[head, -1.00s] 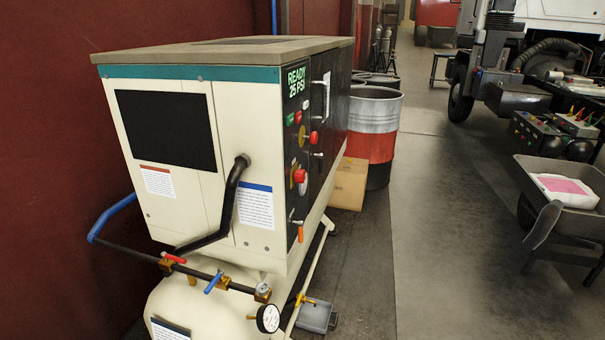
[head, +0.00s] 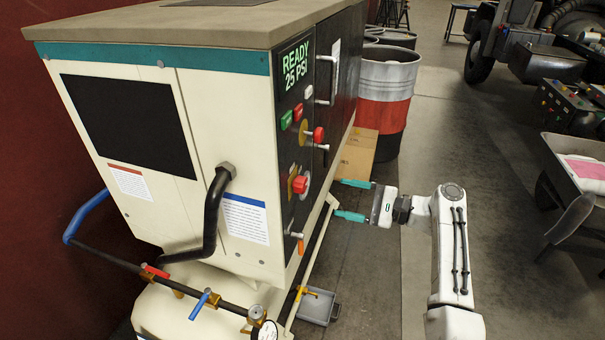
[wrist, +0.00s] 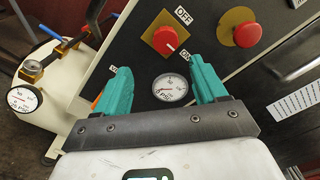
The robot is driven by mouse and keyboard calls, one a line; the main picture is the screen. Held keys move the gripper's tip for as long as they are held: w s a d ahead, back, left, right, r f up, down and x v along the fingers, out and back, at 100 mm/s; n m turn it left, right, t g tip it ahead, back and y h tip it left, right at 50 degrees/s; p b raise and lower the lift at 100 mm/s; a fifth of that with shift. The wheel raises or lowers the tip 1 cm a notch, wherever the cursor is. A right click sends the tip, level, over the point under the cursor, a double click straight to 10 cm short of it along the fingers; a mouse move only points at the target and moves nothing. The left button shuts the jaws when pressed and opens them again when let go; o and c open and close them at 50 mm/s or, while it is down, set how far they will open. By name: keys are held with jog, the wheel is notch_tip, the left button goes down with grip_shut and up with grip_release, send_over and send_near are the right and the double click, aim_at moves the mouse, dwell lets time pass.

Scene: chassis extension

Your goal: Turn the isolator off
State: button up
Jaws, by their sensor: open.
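The isolator is a red rotary knob (wrist: 165,40) on a square yellow plate, set in the dark control panel of the cream machine (head: 235,130). OFF and ON labels stand beside it, and its white mark appears to point toward ON. In the head view the isolator (head: 299,184) is on the panel's lower half. My gripper (head: 341,199) is open and empty, to the right of the panel and apart from it. In the wrist view its teal fingers (wrist: 159,73) are spread below the knob, with a round gauge (wrist: 170,88) showing between them.
A red mushroom button (wrist: 247,34) on a yellow disc sits beside the isolator. Panel handles (head: 322,100) stick out. A cardboard box (head: 358,158) and red-white drum (head: 385,95) stand behind my gripper. A wheelbarrow (head: 560,185) is at the right; floor between is clear.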

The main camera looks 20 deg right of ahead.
aim_at(305, 187)
jog(key=x, duration=0.7)
jog(key=p+x, duration=0.1)
jog(key=x, duration=0.3)
jog(key=shift+w+d+r, duration=0.15)
jog(key=shift+w+r, duration=0.1)
jog(key=shift+r, duration=0.15)
jog(key=shift+f, duration=0.1)
jog(key=c, duration=1.1)
